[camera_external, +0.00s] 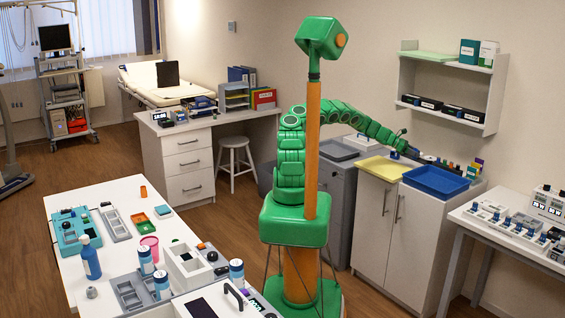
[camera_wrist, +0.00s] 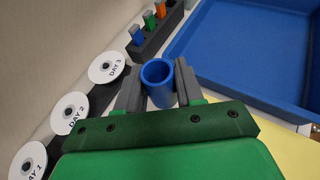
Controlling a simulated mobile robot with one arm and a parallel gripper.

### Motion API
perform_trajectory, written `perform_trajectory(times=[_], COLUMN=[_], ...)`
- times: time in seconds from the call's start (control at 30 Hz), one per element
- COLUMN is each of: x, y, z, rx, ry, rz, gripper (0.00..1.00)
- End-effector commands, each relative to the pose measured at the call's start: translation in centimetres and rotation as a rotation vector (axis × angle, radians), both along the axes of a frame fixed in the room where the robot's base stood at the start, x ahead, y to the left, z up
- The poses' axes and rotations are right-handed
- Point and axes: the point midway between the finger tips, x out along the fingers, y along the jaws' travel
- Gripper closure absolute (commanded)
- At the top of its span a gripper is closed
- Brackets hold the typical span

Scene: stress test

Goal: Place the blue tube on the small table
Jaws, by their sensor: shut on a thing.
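My gripper (camera_wrist: 158,88) is shut on the blue tube (camera_wrist: 158,73), a short hollow cylinder with its open end facing the wrist camera. One grey finger presses on each side of it. In the external view my arm reaches right, and my gripper (camera_external: 403,143) is over the back of the white cabinet, near the wall; the tube is too small to make out there. A white table (camera_external: 480,222) with grey legs stands at the right, with devices on it. A longer white table (camera_external: 110,262) stands at the front left. I cannot tell which is the small table.
A blue tray (camera_external: 436,182) and a yellow sheet (camera_external: 383,167) lie on the cabinet. In the wrist view, white discs marked by day (camera_wrist: 70,112) and a dark rack (camera_wrist: 157,35) with coloured pieces are near the tube. A wall shelf (camera_external: 450,100) hangs above.

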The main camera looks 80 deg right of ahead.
Motion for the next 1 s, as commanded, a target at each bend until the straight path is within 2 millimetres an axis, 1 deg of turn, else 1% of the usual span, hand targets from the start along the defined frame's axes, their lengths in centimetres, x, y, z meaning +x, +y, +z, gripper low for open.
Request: perform_trajectory(times=[0.03, 0.3, 0.73, 1.0], x=[-0.4, -1.4, -2.2, -2.3], y=[-0.1, -1.2, -2.1, -2.1], z=[-0.2, -2.2, -3.6, -6.3], rx=[0.002, 0.004, 0.002, 0.004], ry=[0.004, 0.003, 0.002, -0.001], rz=[-0.002, -0.003, -0.002, -0.002], gripper=[0.92, 0.92, 0.92, 0.92])
